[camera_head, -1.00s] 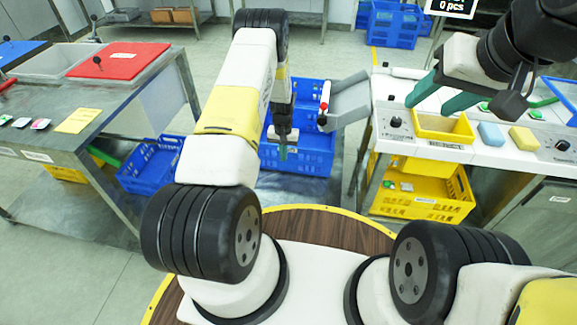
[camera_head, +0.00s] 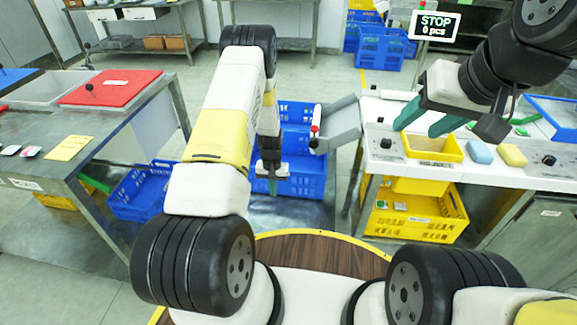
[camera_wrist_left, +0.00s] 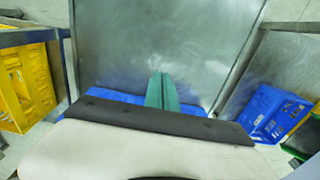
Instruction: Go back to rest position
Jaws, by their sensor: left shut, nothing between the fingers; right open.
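My left gripper (camera_head: 271,186) hangs fingers-down in front of the blue crates (camera_head: 302,170) at the middle of the head view. Its green fingers are together with nothing between them, and they also show shut in the left wrist view (camera_wrist_left: 161,92). My right gripper (camera_head: 424,120) is at the upper right, above the white counter (camera_head: 385,150). Its green fingers are spread apart and empty, over the small yellow reject bin (camera_head: 433,148).
A steel table (camera_head: 110,135) with a red lid (camera_head: 108,88) and a yellow note stands at left. A blue crate (camera_head: 145,195) sits beneath it. A grey chute (camera_head: 340,122) slopes beside the counter. A blue sponge (camera_head: 480,152) and a yellow sponge (camera_head: 512,155) lie on the counter. A sign reads STOP 0 pcs (camera_head: 435,25).

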